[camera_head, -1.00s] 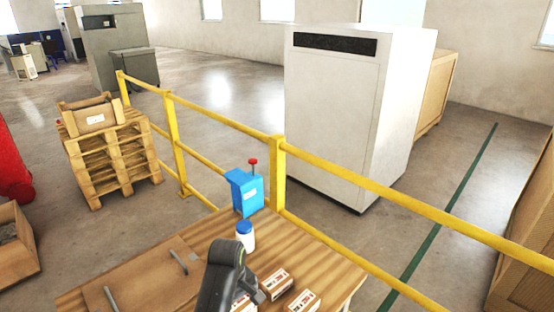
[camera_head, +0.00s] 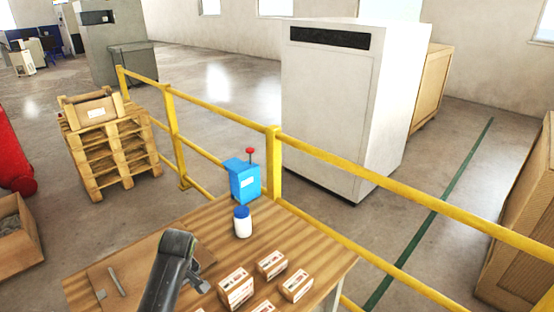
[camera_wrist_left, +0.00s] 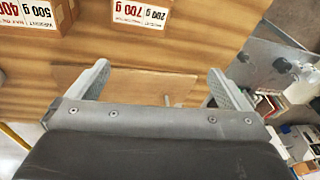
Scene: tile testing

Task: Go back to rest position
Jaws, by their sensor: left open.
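My left arm (camera_head: 170,270) reaches over the wooden table (camera_head: 310,240) from the bottom of the head view, its gripper mostly hidden there. In the left wrist view my left gripper (camera_wrist_left: 163,82) is open, its two grey fingers spread with nothing between them. A brown board with a handle (camera_wrist_left: 140,82) lies beyond the fingers. Labelled cardboard boxes (camera_wrist_left: 85,15) show at the top of that view, apart from the fingers. My right gripper is not in view.
Several small labelled boxes (camera_head: 271,263) stand right of the arm. A white bottle with blue cap (camera_head: 242,222) and a blue box with a red knob (camera_head: 243,180) stand at the table's back. A yellow railing (camera_head: 350,165) runs behind. A pallet stack (camera_head: 110,155) stands left.

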